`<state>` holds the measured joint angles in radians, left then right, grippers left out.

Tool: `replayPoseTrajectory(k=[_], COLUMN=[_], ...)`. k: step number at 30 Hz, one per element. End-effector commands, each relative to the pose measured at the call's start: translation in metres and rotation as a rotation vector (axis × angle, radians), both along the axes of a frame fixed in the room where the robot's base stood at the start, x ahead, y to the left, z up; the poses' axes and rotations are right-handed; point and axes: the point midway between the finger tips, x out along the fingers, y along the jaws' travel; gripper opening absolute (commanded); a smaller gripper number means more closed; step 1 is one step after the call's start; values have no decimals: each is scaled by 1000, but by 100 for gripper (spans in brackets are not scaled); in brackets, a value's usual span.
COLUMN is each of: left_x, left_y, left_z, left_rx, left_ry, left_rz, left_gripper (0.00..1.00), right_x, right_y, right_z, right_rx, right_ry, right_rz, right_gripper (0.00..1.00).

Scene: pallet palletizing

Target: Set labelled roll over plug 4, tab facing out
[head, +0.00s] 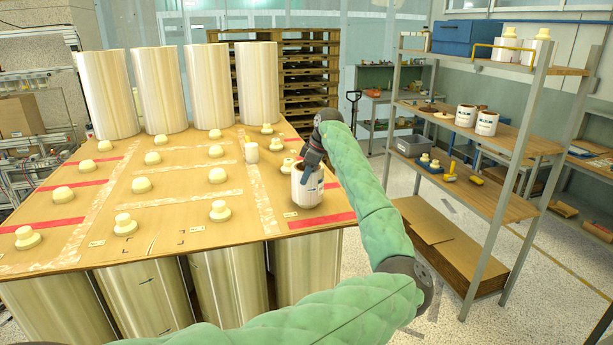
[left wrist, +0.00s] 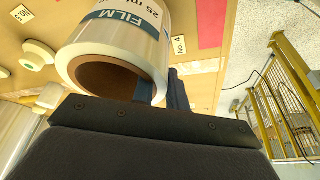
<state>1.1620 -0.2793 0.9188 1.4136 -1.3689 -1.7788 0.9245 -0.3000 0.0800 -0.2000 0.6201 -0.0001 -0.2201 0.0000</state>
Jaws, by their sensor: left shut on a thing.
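The labelled roll (head: 307,188), white with a blue band and a brown core, is at the right front of the pallet's top board. My left gripper (head: 312,158) is above it and shut on its upper wall. In the left wrist view the roll (left wrist: 132,45) shows its open core and "FILM" label, with one finger in the core and one outside. A "No. 4" card (left wrist: 180,46) lies beside it. Plug 4 is not visible; the roll may hide it. I cannot tell whether the roll touches the board. I cannot make out the tab. My right gripper is not in view.
The board (head: 185,180) carries several cream plugs, such as one at the front (head: 219,211), and red strips. Tall film rolls (head: 257,83) stand along the back. A shelf rack (head: 480,140) stands at right.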

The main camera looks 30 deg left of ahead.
Motion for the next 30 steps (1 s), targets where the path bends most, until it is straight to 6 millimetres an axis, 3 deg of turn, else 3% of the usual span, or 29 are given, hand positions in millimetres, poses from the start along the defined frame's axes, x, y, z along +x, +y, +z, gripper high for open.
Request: replayPoseTrajectory(k=[30], left_x=[0], left_y=[0], left_z=[-15], left_rx=[1], left_ry=[-1], left_rz=[1], left_gripper=[0], right_x=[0], right_y=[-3], right_z=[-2], right_rx=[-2], right_ry=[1], right_rz=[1], right_gripper=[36])
